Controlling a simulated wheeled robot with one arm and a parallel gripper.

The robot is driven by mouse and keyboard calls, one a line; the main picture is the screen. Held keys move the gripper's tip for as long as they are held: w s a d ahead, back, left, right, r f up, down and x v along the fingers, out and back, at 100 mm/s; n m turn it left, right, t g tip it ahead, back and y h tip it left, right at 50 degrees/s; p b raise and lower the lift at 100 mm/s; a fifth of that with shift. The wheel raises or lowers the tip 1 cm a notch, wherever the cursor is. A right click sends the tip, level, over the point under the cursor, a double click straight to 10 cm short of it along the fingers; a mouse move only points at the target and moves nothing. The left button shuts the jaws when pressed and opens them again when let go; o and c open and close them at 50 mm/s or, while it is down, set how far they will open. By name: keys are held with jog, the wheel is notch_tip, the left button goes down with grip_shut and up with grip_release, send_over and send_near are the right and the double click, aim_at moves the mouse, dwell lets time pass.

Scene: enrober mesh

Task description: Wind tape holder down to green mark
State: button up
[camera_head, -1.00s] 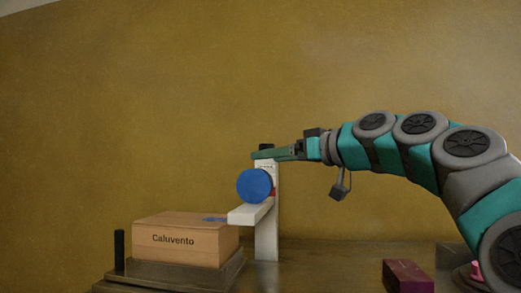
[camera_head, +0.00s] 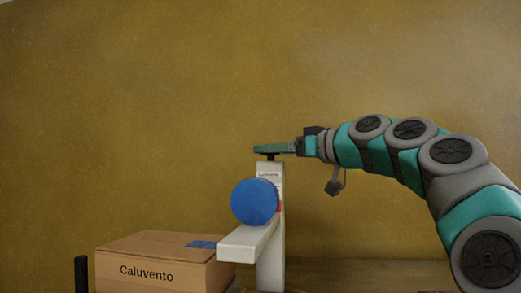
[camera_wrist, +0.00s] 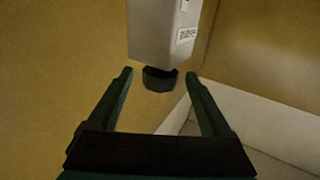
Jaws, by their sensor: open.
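The tape holder is a pale arm (camera_head: 247,240) standing out from a white upright column (camera_head: 270,262), with a blue tape roll (camera_head: 255,201) above it. A small red patch (camera_head: 279,207) shows on the column beside the roll. I cannot make out a green mark. A dark knob (camera_wrist: 160,80) sits on the column's top end. My gripper (camera_wrist: 158,74) is open, with one finger on each side of the knob and gaps showing. In the head view my gripper (camera_head: 270,149) is level at the column's top and partly hides the knob.
A plain ochre wall (camera_head: 150,120) is behind. Space right of the column, below my arm, looks clear.

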jog(key=x, duration=0.4)
jog(key=shift+w+a+p, duration=0.25)
jog(key=shift+w+p, duration=0.05)
jog(key=shift+p, duration=0.1)
